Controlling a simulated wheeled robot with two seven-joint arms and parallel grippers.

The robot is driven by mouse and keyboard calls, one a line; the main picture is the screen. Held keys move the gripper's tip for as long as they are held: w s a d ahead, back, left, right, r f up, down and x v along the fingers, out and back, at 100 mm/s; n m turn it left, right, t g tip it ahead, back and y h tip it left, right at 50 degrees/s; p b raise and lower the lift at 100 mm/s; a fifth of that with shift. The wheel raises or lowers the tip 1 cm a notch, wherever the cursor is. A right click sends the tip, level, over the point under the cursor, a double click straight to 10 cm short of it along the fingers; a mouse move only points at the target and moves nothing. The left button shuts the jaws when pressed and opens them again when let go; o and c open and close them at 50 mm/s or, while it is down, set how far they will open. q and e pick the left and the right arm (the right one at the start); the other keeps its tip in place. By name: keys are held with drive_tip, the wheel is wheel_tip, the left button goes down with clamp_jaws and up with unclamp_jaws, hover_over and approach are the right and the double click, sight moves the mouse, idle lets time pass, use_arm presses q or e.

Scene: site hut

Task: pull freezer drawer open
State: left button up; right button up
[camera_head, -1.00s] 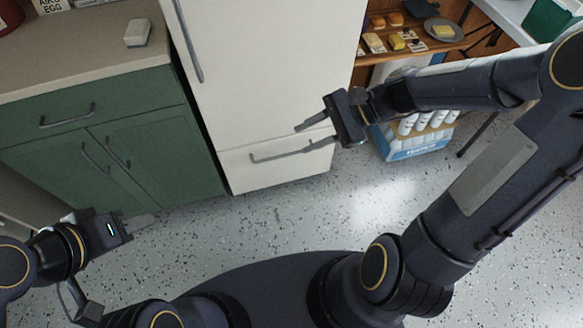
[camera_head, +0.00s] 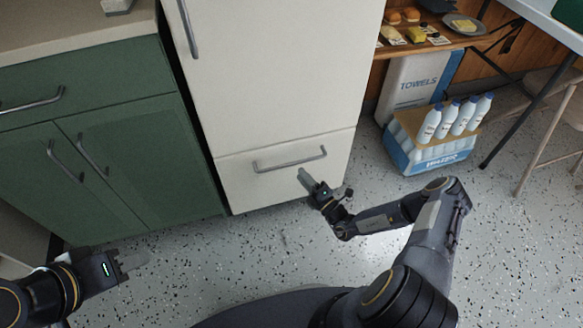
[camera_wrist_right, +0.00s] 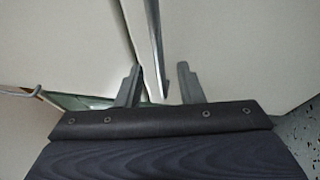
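The white freezer drawer (camera_head: 255,190) is the bottom front of the tall fridge and looks shut, flush with the door above. Its grey bar handle (camera_head: 290,160) runs across its upper part. My right gripper (camera_head: 304,178) is just below and in front of the handle's right half. In the right wrist view its two fingers (camera_wrist_right: 158,85) are spread, with the handle bar (camera_wrist_right: 157,50) showing upright in the gap between them. Whether the bar is within the fingertips' reach is unclear. My left gripper (camera_head: 132,262) is low at the left, away from the drawer; its finger gap is unclear.
Green cabinets (camera_head: 145,175) stand left of the fridge (camera_head: 275,70). A bottle pack (camera_head: 435,140) sits on the floor to the right, below a wooden shelf (camera_head: 430,45) with food. A chair or stool (camera_head: 550,130) is further right. The floor before the drawer is clear.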

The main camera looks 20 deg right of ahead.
sight(292, 163)
drive_tip(key=b+x, duration=0.1)
drive_tip(key=x, duration=0.5)
drive_tip(key=shift+w+a+r, duration=0.1)
drive_tip(key=shift+w+r, duration=0.05)
clamp_jaws()
